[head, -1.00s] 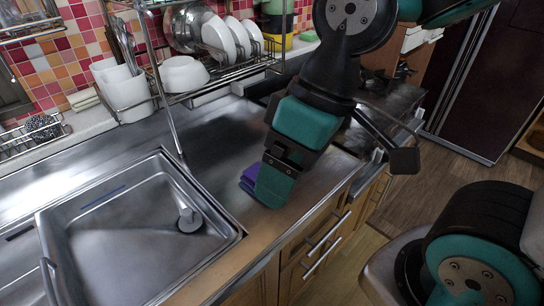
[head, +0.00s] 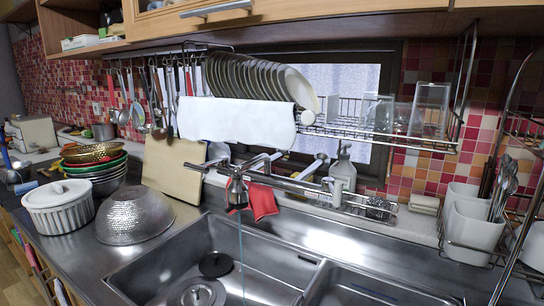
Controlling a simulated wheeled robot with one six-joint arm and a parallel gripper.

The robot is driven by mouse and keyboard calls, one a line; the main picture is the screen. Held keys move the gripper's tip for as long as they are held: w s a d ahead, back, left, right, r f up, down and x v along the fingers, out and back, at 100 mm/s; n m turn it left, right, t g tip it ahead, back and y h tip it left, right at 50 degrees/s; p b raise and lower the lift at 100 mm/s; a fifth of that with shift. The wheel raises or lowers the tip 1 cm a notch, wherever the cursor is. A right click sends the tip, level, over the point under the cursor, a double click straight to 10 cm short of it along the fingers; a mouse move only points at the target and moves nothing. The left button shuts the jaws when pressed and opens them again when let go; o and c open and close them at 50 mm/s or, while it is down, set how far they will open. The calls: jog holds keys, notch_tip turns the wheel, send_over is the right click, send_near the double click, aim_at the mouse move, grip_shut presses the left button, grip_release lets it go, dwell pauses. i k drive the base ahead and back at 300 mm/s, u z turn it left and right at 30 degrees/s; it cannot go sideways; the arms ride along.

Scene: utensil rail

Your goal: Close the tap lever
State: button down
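The metal tap (head: 237,192) is on the wall side of the sink, in the middle of the head view. Metal arms spread from it to both sides; I cannot tell for sure which one is the lever. A thin bluish stream runs down from below the tap into the left sink basin (head: 165,272). A red cloth (head: 263,202) hangs just right of the tap and partly overlaps it. My gripper is not in view.
A metal bowl (head: 135,214) and a white lidded pot (head: 60,207) stand left of the sink. A cutting board (head: 172,167) leans behind them. A dish rack (head: 350,132) with plates hangs above the tap. A soap dispenser (head: 343,170) stands right of the tap.

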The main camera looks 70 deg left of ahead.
aim_at(202, 168)
jog(key=z, duration=0.4)
jog(key=k, duration=1.4)
jog(key=u, duration=1.45)
jog(key=i, duration=0.25)
jog(key=u, duration=0.05)
